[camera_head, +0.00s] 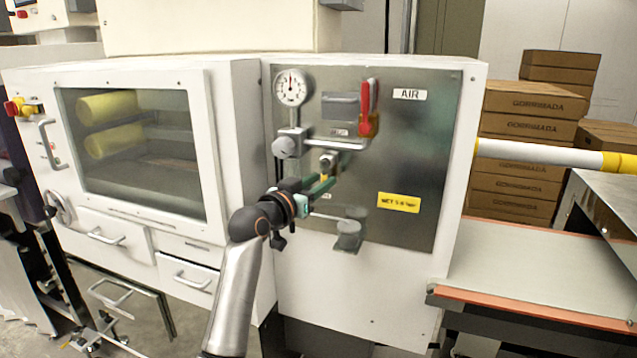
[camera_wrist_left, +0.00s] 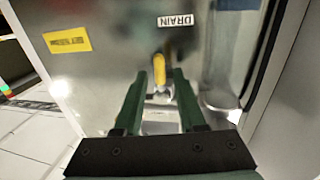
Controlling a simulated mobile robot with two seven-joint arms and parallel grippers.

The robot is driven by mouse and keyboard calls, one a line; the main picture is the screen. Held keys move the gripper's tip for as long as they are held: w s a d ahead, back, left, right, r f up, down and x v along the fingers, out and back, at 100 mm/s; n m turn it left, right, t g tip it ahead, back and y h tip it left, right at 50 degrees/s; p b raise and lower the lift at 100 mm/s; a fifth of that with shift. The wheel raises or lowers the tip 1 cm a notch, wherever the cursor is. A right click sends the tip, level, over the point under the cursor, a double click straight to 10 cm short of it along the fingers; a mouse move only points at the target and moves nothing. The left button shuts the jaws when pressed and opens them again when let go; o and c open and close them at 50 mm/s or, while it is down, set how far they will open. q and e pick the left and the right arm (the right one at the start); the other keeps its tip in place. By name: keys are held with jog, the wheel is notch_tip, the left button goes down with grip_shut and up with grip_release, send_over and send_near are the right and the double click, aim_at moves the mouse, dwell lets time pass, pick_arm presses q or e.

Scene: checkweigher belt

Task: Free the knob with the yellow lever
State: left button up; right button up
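The yellow lever (camera_head: 324,178) is small and sits under a metal valve body (camera_head: 328,160) on the steel panel (camera_head: 430,130). In the head view the fingers partly hide the lever. My right gripper is not in view.
A red lever (camera_head: 369,108) and a gauge (camera_head: 291,87) are above on the panel, with a round grey knob (camera_head: 286,147) at the left. A grey cup-like fitting (camera_head: 348,234) is below. A yellow label (camera_head: 398,203) is at the right. A belt (camera_head: 540,262) extends right.

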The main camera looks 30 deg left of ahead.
aim_at(343, 165)
pick_arm(q)
grip_shut()
